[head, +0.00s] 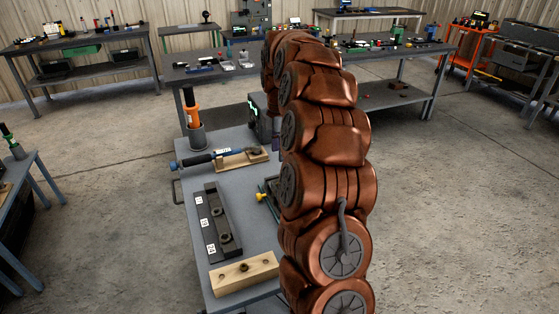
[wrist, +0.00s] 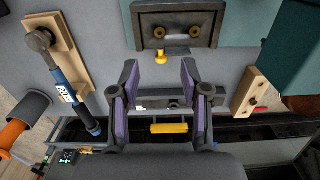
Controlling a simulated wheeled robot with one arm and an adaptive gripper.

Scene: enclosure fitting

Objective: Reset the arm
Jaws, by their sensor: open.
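My copper-coloured arm rises in front of the grey work table (head: 228,185) in the head view and hides the table's right part. My gripper is hidden behind it there. In the wrist view my gripper (wrist: 159,68) is open, its two purple-lined fingers apart with nothing held between them. Beyond the fingertips is a dark rectangular frame (wrist: 178,8) with a small yellow knob (wrist: 160,58) at its lower edge. A grey bar and a yellow piece (wrist: 169,127) show between the fingers, lower in the picture.
A blue-handled wrench (head: 196,159) rests on a wooden block. An orange-handled tool (head: 192,108) stands in a grey cup (head: 196,137). A dark labelled fixture (head: 216,220) and a wooden block (head: 243,273) lie at the table's front.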

